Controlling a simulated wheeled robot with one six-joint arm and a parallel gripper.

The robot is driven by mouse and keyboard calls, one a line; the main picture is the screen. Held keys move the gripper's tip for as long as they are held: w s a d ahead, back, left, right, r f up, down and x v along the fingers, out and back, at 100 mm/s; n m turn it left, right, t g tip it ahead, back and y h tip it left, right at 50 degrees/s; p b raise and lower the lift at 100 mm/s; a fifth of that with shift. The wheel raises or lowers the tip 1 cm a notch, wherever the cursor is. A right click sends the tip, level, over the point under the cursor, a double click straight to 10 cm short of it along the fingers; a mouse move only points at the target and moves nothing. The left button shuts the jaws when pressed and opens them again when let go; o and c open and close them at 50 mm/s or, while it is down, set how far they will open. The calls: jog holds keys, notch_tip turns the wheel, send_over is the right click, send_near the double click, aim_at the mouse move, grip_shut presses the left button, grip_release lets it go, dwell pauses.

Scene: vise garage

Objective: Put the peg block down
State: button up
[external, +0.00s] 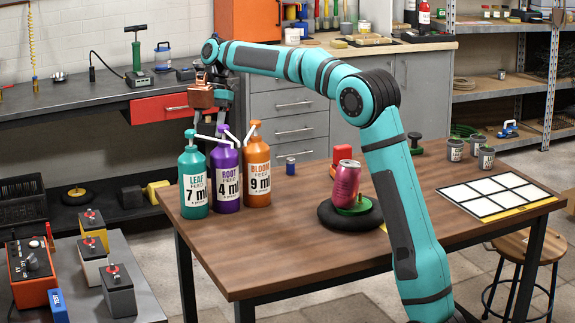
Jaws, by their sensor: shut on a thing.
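My gripper (214,103) is at the far left end of my outstretched arm, raised above and behind the pump bottles. It is shut on a small copper-brown block, the peg block (202,95). The block is held in the air, in front of the grey back bench as the picture shows it. My wrist and fingers partly cover the block, so its pegs or holes cannot be made out.
Green, purple and orange pump bottles (258,165) stand at the wooden table's left end. A pink can (346,182) sits on a round black stand. A gridded white board (486,196) lies at right. The grey back bench (60,112) has an open red drawer (160,108).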

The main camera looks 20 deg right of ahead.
notch_tip(320, 180, down, 16)
jog(key=shift+r, duration=0.25)
dwell(0.5)
jog(key=shift+f, duration=0.1)
jog(key=o, duration=1)
jog(key=shift+v, duration=6.1)
